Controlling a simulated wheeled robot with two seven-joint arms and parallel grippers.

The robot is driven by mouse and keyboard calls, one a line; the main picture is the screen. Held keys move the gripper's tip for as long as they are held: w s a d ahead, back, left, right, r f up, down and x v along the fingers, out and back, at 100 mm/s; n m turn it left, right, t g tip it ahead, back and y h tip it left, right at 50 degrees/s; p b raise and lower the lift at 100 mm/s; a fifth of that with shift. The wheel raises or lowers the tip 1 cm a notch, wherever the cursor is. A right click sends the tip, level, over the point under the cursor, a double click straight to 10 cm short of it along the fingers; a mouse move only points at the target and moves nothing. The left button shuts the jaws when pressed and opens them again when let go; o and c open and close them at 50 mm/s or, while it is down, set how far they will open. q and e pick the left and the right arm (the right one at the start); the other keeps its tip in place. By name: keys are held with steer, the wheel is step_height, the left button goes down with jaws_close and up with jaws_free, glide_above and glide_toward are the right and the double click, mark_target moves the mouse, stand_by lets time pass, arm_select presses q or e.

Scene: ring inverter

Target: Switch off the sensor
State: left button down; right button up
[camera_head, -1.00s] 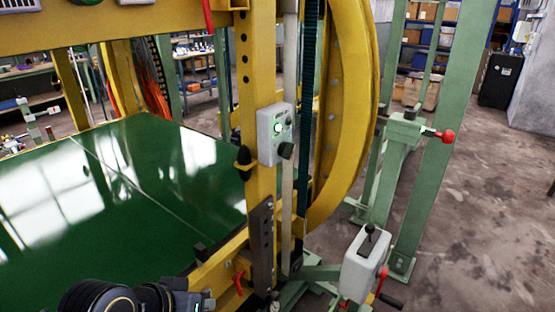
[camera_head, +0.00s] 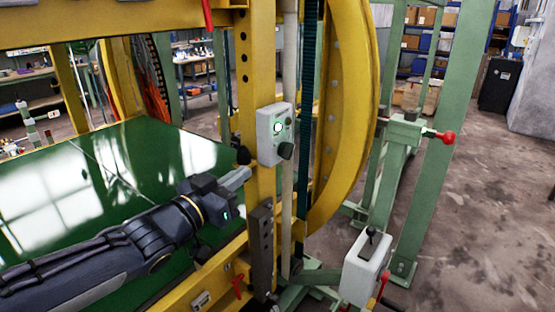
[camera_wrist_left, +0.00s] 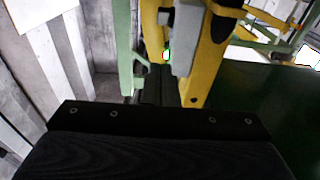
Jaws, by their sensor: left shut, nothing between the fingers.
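The sensor appears to be the grey box (camera_head: 266,146) fixed to the yellow upright, with a lit white-green button (camera_head: 278,127), small buttons and a dark knob (camera_head: 286,151). In the left wrist view a grey box (camera_wrist_left: 186,38) shows near the top, with a small glowing light (camera_wrist_left: 166,56) beside it. My left gripper (camera_head: 240,176) is shut and empty. It is left of the yellow upright and slightly below the grey box, pointing right, and looks apart from the box. My right gripper is not in view.
The yellow upright (camera_head: 262,185) and curved yellow ring (camera_head: 350,110) stand close by the gripper. A glossy green panel (camera_head: 60,200) lies under my left arm. A white box with a black lever (camera_head: 362,268) is at lower right. Open floor (camera_head: 480,220) lies further right.

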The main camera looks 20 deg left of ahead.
arm_select(q)
steer(key=p, duration=0.1)
glide_toward(288, 151)
steer(key=w+r, duration=0.1)
steer(key=w+d+r, duration=0.1)
steer(key=w+r, duration=0.1)
steer(key=shift+d, duration=0.1)
steer(key=shift+w+d+f, duration=0.25)
steer(key=shift+w+f, duration=0.6)
steer(key=shift+f, duration=0.05)
steer(key=shift+w+d+f, duration=0.15)
steer(key=shift+w+f, duration=0.2)
